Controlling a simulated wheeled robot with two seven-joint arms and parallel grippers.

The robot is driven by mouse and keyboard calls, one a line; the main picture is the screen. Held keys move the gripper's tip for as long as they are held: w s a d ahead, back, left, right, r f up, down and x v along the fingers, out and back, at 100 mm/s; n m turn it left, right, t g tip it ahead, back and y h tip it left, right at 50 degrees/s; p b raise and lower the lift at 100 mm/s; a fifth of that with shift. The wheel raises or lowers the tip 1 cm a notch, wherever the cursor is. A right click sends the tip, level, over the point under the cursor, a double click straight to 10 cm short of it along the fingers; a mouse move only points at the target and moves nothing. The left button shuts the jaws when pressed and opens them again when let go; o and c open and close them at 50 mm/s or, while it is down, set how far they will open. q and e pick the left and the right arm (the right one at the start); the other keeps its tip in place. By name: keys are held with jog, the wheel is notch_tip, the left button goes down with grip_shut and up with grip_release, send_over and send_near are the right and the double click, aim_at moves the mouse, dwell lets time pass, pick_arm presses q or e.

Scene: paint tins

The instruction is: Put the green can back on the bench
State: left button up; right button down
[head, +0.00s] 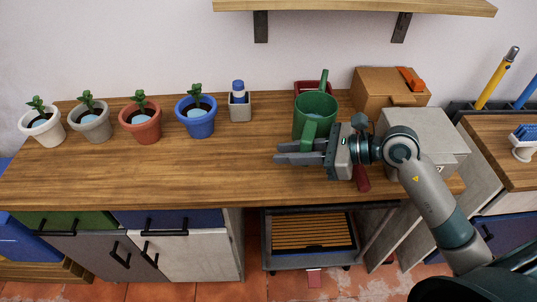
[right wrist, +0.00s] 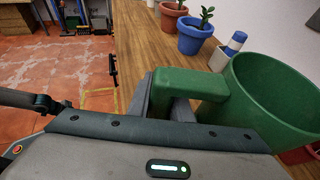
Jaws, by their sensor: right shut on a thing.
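The green can (head: 316,108) is upright at the bench's right half, with a spout rising at its back and a blocky handle facing the front. My right gripper (head: 292,153) is shut on the handle. In the right wrist view the handle (right wrist: 190,92) sits between the fingers, and the can's round body (right wrist: 270,95) is at the right. The can's base is partly hidden by the gripper, and I cannot tell whether it touches the wooden bench (head: 200,170) or hangs just above it. My left gripper is not in view.
Several potted plants stand along the back left, the blue pot (head: 198,122) nearest. A blue-capped bottle in a grey holder (head: 240,107), a red container (head: 308,87), a cardboard box (head: 375,92) and a grey block (head: 430,128) are around the can. The bench's front left is clear.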

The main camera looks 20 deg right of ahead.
aim_at(310, 139)
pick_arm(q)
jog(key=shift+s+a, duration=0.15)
pick_arm(e)
jog(key=shift+r, duration=0.1)
